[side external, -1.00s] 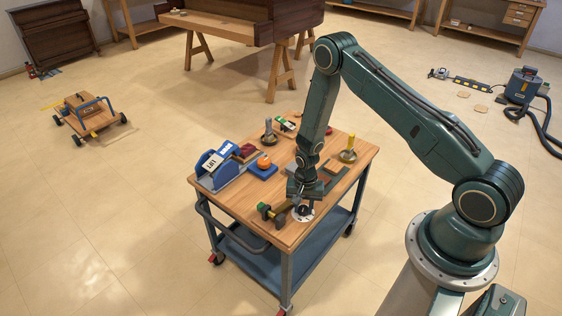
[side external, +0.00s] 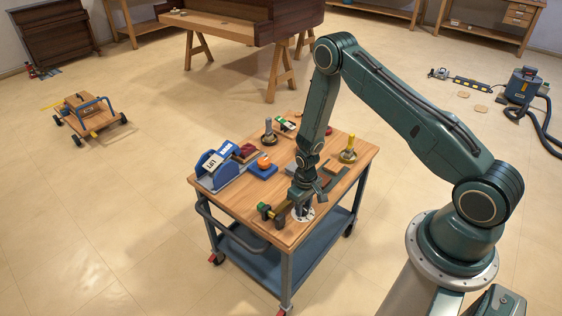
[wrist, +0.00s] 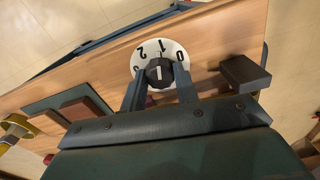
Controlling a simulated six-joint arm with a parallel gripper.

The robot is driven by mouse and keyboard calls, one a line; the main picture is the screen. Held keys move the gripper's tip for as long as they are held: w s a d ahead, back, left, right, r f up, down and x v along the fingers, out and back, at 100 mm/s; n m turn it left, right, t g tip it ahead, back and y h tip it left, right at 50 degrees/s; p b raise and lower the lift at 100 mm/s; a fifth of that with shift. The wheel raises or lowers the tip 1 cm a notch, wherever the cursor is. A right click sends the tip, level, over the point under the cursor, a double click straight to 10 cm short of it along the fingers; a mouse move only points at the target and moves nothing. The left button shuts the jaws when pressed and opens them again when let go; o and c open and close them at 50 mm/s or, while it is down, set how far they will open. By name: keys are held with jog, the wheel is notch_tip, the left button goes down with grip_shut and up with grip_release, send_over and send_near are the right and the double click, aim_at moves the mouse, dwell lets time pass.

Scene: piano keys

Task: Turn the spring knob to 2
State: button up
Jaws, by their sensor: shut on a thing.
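The spring knob (wrist: 159,72) is a round black knob with a white line, on a white dial (wrist: 140,59) marked 0, 1 and 2. In the wrist view its line points roughly at the 1. The dial (side external: 309,215) also shows near the cart top's front corner in the side view, with the knob hidden there by my gripper (side external: 302,208). In the wrist view my gripper (wrist: 160,82) has one finger on each side of the knob and is shut on it.
A dark block (wrist: 245,75) lies right of the knob in the wrist view.

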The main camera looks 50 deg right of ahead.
jog(key=n, duration=0.3)
jog(key=shift+n, duration=2.4)
jog(key=o, duration=0.7)
jog(key=shift+r, duration=0.2)
notch_tip(320, 180, up, 14)
jog(key=shift+f, duration=0.25)
